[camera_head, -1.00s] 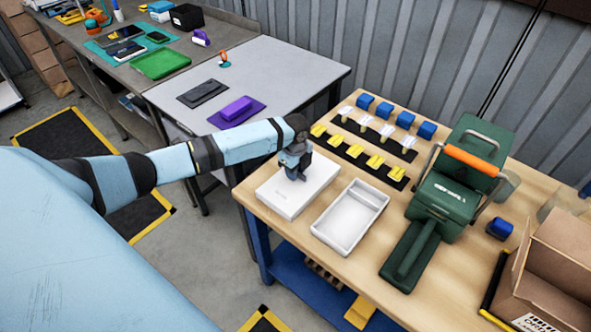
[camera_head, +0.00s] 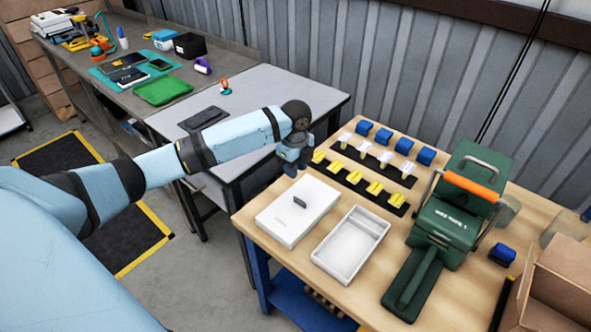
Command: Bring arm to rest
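My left arm reaches in from the left, and its gripper (camera_head: 291,172) hangs above the back left corner of the wooden table (camera_head: 465,290). The gripper is small and seen from behind, so I cannot tell whether its fingers are open or shut. A white closed box or lid (camera_head: 290,222) lies on the table just in front of and below the gripper, apart from it. An open, empty white tray (camera_head: 345,250) lies to the right of that box. My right gripper does not show.
Yellow pieces (camera_head: 356,178) and blue blocks (camera_head: 404,147) stand in rows behind the tray. A green machine with an orange handle (camera_head: 445,220) and a cardboard carton (camera_head: 565,265) are at the right. A grey table (camera_head: 310,92) stands behind my arm.

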